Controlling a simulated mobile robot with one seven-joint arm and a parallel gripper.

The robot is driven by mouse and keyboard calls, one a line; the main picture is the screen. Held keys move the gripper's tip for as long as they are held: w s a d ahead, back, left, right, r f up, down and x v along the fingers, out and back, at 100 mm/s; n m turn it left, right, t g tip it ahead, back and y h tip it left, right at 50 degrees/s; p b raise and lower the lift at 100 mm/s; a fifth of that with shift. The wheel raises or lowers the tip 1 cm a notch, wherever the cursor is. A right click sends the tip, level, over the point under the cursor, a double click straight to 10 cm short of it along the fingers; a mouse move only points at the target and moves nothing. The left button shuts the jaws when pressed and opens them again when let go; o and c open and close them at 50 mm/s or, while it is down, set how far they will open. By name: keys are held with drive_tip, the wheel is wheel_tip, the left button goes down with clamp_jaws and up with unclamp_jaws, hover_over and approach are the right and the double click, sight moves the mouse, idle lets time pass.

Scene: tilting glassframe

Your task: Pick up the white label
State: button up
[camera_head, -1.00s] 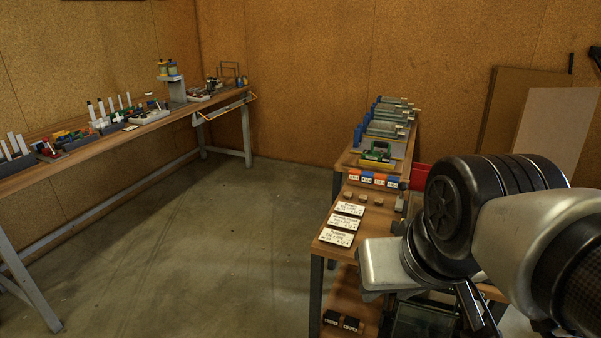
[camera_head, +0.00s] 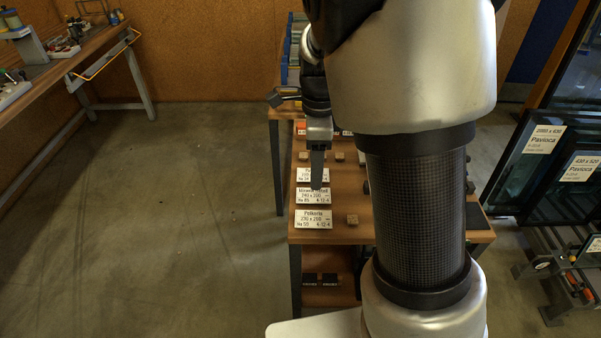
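Three white labels with black print lie in a column near the left edge of the wooden bench (camera_head: 340,229). The nearest label (camera_head: 314,219) shows fully, the middle label (camera_head: 309,196) is partly covered, and the farthest label (camera_head: 304,174) is partly hidden by my gripper. My gripper (camera_head: 316,186) points down over the middle label, with its tip at that label's top edge in the picture. I cannot tell whether it touches it. Only one finger outline shows, so its opening cannot be judged.
Glass panes with white labels (camera_head: 544,139) stand on a rack at right. A long workbench (camera_head: 75,62) stands at left. The floor between is clear.

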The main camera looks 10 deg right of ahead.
drive_tip(key=b, duration=0.2)
hover_over(313, 219)
wheel_tip(313, 219, down, 11)
drive_tip(key=shift+s+f, duration=0.15)
drive_tip(key=shift+w+f+b, duration=0.2)
drive_tip(key=shift+f+b, duration=0.65)
drive_tip(key=shift+f, duration=2.15)
drive_tip(key=shift+r, duration=0.1)
drive_tip(key=c, duration=0.8)
